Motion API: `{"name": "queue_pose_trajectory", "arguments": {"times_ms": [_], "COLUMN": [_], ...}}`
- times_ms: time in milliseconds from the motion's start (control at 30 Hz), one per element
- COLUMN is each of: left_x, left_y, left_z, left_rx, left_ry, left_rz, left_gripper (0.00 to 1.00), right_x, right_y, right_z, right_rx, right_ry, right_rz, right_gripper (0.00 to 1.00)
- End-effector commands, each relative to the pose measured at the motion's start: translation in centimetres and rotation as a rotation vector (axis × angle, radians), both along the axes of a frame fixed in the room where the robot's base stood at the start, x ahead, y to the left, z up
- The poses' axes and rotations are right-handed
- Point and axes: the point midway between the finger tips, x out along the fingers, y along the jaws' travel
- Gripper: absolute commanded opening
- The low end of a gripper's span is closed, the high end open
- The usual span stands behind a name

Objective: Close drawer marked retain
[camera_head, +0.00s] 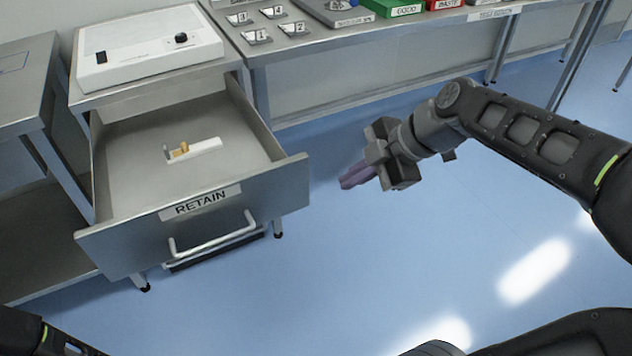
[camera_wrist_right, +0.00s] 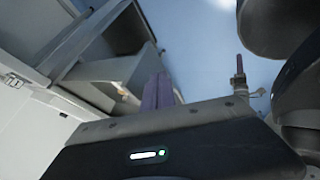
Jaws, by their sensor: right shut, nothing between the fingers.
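The drawer marked RETAIN (camera_head: 125,248) is pulled well open from the steel cabinet, with a bar handle (camera_head: 215,240) on its front. A small white item with a tan part (camera_head: 195,148) lies inside. My right gripper (camera_head: 348,180) is shut and empty, its purple fingers pointing left, to the right of the drawer front's right corner and apart from it. In the right wrist view, its fingers (camera_wrist_right: 157,92) are close together with grey cabinet panels beyond. What looks like my left gripper (camera_wrist_right: 240,78) shows small there; its jaw opening is unclear.
A white device (camera_head: 150,45) sits on the cabinet top above the drawer. A steel bench (camera_head: 330,42) behind carries numbered cards (camera_head: 257,37), a green box (camera_head: 398,10) and a red box (camera_head: 447,4). Another steel table (camera_head: 35,85) stands at left. Blue floor in front is clear.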

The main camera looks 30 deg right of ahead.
Motion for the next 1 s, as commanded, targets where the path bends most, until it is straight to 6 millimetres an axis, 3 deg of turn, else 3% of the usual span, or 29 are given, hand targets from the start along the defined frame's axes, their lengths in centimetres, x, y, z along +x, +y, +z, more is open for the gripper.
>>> {"name": "queue_pose_trajectory", "arguments": {"times_ms": [467, 700, 1000], "left_x": [0.0, 0.0, 0.0], "left_y": [0.0, 0.0, 0.0], "left_z": [-0.8, -0.1, -0.1], "left_rx": [0.000, 0.000, 0.000], "left_ry": [0.000, 0.000, 0.000], "left_rz": [0.000, 0.000, 0.000], "left_gripper": [0.31, 0.31, 0.31], "right_x": [4.0, 7.3, 8.1], "right_y": [3.3, 3.3, 3.3], "right_z": [-7.3, -7.0, -7.0], "right_rx": [0.000, -0.002, 0.000], "right_ry": [0.006, 0.002, 0.001], "right_rz": [0.001, 0.000, -0.001], "right_gripper": [0.00, 0.00, 0.00]}}
